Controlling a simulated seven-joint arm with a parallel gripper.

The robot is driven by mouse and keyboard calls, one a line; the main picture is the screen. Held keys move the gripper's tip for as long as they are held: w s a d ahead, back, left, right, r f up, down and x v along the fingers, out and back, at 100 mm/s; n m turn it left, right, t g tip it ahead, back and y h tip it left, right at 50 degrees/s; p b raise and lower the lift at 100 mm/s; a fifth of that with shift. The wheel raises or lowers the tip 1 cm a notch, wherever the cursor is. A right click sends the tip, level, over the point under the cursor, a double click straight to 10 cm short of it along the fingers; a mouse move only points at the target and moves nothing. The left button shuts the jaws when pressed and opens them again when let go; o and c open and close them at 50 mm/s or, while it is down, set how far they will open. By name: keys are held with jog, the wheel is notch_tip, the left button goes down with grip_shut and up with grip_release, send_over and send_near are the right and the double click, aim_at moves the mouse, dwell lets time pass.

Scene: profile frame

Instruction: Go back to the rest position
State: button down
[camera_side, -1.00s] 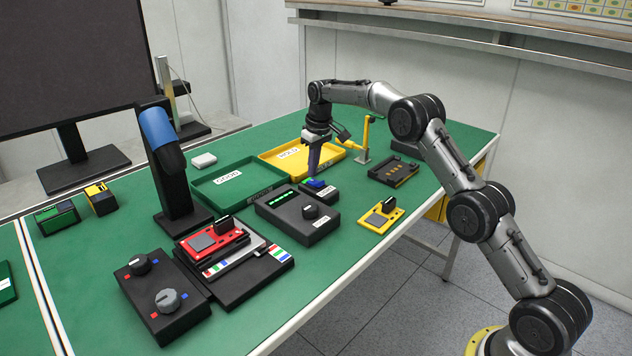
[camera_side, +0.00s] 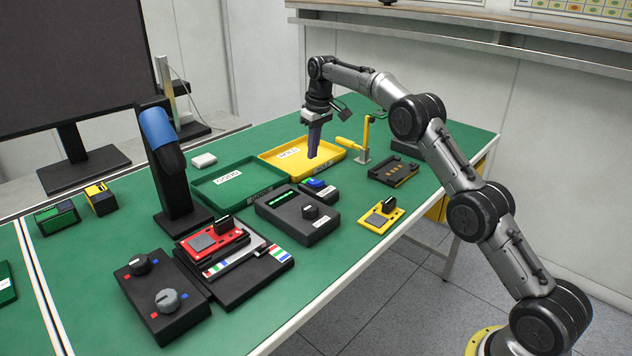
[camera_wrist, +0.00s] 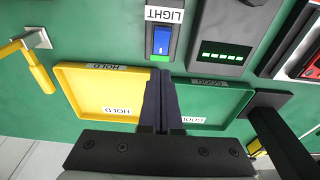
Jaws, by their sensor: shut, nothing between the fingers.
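My gripper (camera_side: 313,150) is shut and empty. In the wrist view the closed fingers (camera_wrist: 161,88) point between the yellow HOLD tray (camera_wrist: 75,88) and the green GOOD tray (camera_wrist: 240,100). The blue switch on the LIGHT box (camera_side: 316,183) lies below the fingertips and apart from them. The switch (camera_wrist: 162,40) also shows in the wrist view. Both trays look empty.
A black meter box (camera_side: 297,215) with a green display stands near the LIGHT box. A yellow-handled clamp (camera_side: 360,145) and a black fixture (camera_side: 393,171) stand to the right. A yellow board (camera_side: 381,215) lies near the front edge. A red board (camera_side: 212,240) sits on a black base.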

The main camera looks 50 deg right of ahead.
jog(key=s+a+r+t, duration=0.1)
jog(key=s+a+r, duration=0.1)
jog(key=r, duration=0.5)
jog(key=s+a+r+t, duration=0.1)
jog(key=s+a+r, duration=0.15)
jog(key=r, duration=0.55)
jog(key=s+a+r+n+t, duration=0.1)
jog(key=s+a+r, duration=0.2)
jog(key=s+r, duration=0.3)
jog(key=s+a+r, duration=0.3)
jog(key=s, duration=0.5)
jog(key=s+a+f+t, duration=0.1)
jog(key=s+a, duration=0.1)
jog(key=s, duration=0.6)
jog(key=s+a+f, duration=0.1)
jog(key=s+f, duration=0.1)
jog(key=s, duration=0.6)
jog(key=s+a+f+m, duration=0.1)
jog(key=s+f, duration=1)
jog(key=f, duration=0.3)
jog(key=shift+f, duration=0.15)
